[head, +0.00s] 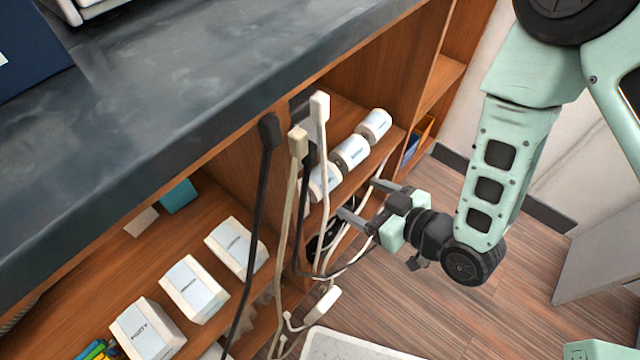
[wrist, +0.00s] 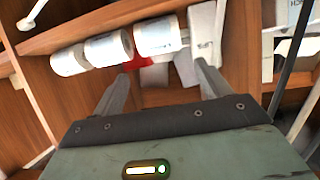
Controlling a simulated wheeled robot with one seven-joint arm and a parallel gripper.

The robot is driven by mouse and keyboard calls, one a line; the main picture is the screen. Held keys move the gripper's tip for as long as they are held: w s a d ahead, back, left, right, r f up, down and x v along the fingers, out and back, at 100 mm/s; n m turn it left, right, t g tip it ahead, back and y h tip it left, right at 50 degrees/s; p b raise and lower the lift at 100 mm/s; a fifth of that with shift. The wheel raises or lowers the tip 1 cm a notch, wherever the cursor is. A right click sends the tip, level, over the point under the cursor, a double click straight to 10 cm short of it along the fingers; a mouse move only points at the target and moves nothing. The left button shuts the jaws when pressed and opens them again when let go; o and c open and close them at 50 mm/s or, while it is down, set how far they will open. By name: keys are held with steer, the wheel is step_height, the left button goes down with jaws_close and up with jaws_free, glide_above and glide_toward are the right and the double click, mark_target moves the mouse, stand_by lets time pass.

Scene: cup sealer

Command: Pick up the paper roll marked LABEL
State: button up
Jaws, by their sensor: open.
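Three white paper rolls lie in a row on a wooden shelf: a far one (head: 375,125), a middle one (head: 350,152) and a near one (head: 325,183) partly hidden by hanging cables. Their print is too small to read, so I cannot tell which is marked LABEL. The wrist view shows three rolls too: left (wrist: 70,61), middle (wrist: 108,48) and right (wrist: 158,36). My gripper (head: 362,200) is open and empty, outside the shelf, its fingers pointing toward it. In the wrist view my gripper (wrist: 163,75) has its fingers below the rolls, apart from them.
Black and white cables (head: 320,130) hang from the counter (head: 190,100) close to the rolls and my fingers. White boxes (head: 193,288) stand in the left compartment. A wooden divider (head: 395,60) rises behind the far roll. The floor (head: 430,310) below my arm is partly clear.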

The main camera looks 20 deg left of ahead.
mark_target(315, 175)
steer(key=b+x, duration=0.2)
steer(key=x, duration=1.3)
steer(key=shift+w+a+f, duration=0.1)
steer(key=shift+w+f, duration=0.05)
steer(key=shift+c, duration=0.3)
